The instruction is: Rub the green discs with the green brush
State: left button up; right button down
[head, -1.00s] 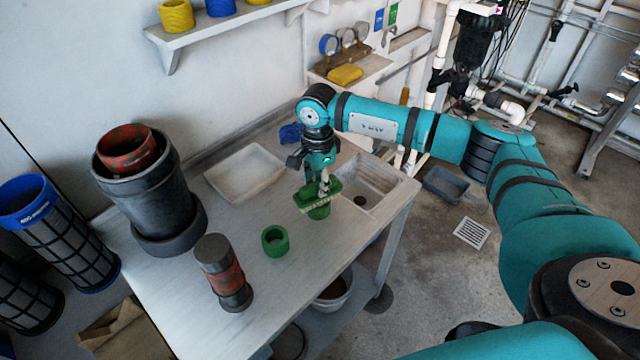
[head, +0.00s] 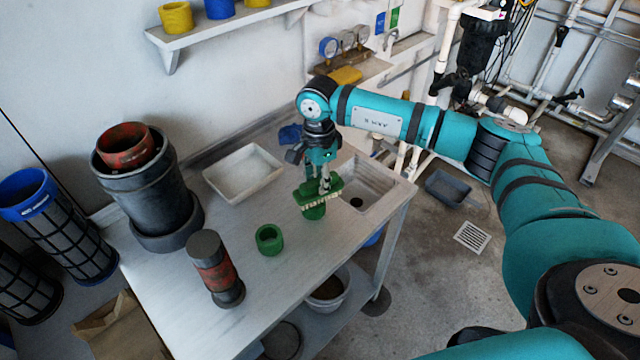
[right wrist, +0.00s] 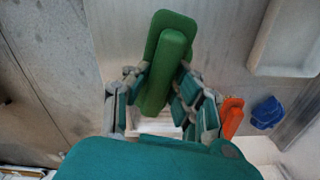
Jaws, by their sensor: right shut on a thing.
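My right gripper (head: 322,182) is shut on the green brush (head: 319,193) and holds it bristles down. In the right wrist view the long green back of the brush (right wrist: 168,55) lies between the fingers of the gripper (right wrist: 160,88). One green disc (head: 314,213) is directly below the brush on the table, its top hidden by the brush. The bristles look to be at its top, but I cannot tell how firmly they touch. A second green disc (head: 269,240), with a round hollow, stands apart to the left. My left gripper is not in view.
A white tray (head: 218,178) lies behind the discs, and a sink (head: 372,182) is at the table's right end. A grey and red cylinder (head: 215,268) and a large black housing (head: 150,200) stand to the left. A blue item (head: 290,133) lies at the back.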

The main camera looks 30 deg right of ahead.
notch_tip(320, 180, up, 3)
jog(key=shift+w+f+p, duration=0.1)
jog(key=shift+f+p, duration=0.05)
jog(key=shift+p, duration=0.45)
jog(key=shift+r+p, duration=0.4)
jog(key=shift+r, duration=0.9)
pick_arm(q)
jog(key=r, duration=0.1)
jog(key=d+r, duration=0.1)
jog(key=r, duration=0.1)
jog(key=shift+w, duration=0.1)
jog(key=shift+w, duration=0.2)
